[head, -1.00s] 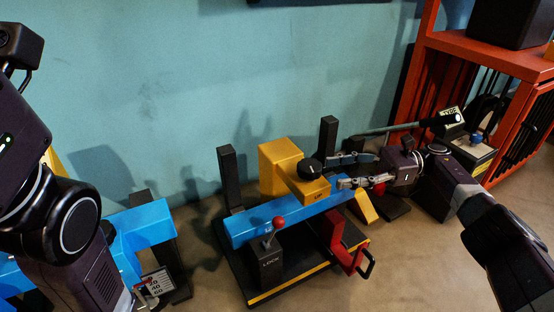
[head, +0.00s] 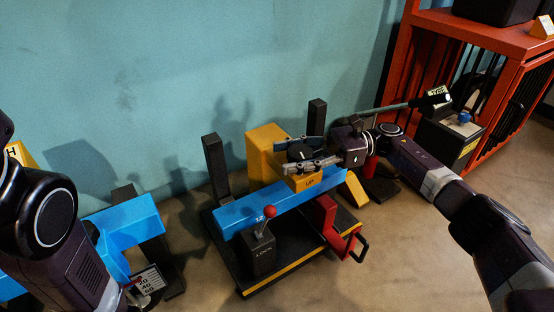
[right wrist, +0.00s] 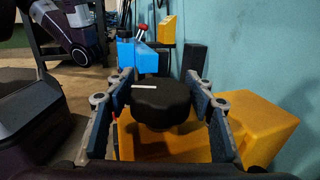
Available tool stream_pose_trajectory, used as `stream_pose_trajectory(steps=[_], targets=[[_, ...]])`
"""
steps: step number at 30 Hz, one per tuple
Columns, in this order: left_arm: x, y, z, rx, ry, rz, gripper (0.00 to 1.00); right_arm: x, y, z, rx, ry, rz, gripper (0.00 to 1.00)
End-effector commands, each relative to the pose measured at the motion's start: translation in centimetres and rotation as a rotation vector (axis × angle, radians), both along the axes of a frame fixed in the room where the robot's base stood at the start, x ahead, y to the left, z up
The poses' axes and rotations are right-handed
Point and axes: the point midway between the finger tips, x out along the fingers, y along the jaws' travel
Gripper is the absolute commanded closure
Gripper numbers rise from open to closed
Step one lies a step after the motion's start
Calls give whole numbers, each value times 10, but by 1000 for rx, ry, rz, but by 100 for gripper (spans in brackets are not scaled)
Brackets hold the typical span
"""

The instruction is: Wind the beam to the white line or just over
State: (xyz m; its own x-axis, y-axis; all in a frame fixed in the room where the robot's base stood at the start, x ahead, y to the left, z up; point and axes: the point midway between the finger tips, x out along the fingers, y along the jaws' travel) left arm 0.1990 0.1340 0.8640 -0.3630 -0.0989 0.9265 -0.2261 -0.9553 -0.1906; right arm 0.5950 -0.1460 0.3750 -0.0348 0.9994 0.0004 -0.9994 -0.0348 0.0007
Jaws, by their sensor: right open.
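The blue beam (head: 288,199) lies across a black stand with yellow edging. A yellow housing marked UP (head: 306,183) sits on the beam and carries a round black knob (head: 300,153). In the right wrist view the knob (right wrist: 161,104) has a short white mark on its top. My right gripper (head: 302,155) is open, with one finger on each side of the knob. A gap shows beside the knob there. The beam's target white line cannot be made out. My left gripper is out of view.
A red-balled lever on a LOCK box (head: 262,250) stands in front of the beam. Dark posts (head: 216,168) rise behind it. A red crank-like part (head: 340,236) projects at the front. An orange rack (head: 490,80) stands right; another blue piece (head: 130,228) lies left.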

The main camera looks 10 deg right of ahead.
Motion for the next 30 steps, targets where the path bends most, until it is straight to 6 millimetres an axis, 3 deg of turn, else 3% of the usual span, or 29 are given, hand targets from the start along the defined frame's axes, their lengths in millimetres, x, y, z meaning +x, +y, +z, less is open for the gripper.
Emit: stream_pose_trajectory(steps=[6,17,27,30], targets=[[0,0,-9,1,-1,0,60,-1,24,-1,-1,-1,0,51],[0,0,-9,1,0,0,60,-1,29,0,0,0,-1,51],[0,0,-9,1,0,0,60,-1,29,0,0,0,-1,88],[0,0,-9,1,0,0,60,0,28,0,-1,0,-2,94]])
